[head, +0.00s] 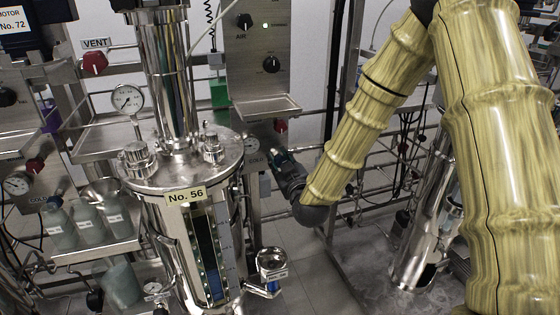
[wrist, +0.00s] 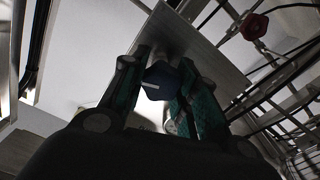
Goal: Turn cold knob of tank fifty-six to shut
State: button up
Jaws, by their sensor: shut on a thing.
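Tank fifty-six is the steel vessel (head: 170,235) left of centre in the head view, with a "No. 56" plate (head: 185,195) on its front. My gripper (head: 279,158) is to the right of the vessel's lid, at a low panel behind it. In the wrist view my gripper (wrist: 160,90) has its green-padded fingers on either side of a dark blue knob (wrist: 162,76) and is shut on it. A pale pointer line shows on the knob. In the head view the knob is hidden by the gripper, and a partly covered label (head: 254,159) sits beside it.
A red knob (head: 281,126) and a small gauge (head: 251,145) are close to my gripper. A steel control box (head: 258,50) with a shelf is above. A jutting fitting (head: 271,262) is below. Glass bottles (head: 85,222) stand on a left shelf.

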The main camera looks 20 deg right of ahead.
jog(key=m, duration=0.5)
jog(key=shift+d+m, duration=0.15)
jog(key=shift+m, duration=0.25)
jog(key=m, duration=0.5)
jog(key=shift+d+m, duration=0.1)
jog(key=shift+m, duration=0.2)
jog(key=m, duration=0.3)
jog(key=m+b, duration=0.1)
jog(key=m, duration=0.2)
jog(key=shift+d+f+b, duration=0.1)
jog(key=shift+f+b, duration=0.1)
jog(key=shift+b, duration=0.1)
jog(key=m+b, duration=0.1)
jog(key=m, duration=0.4)
jog(key=shift+b, duration=0.3)
jog(key=o, duration=1)
jog(key=shift+s, duration=0.1)
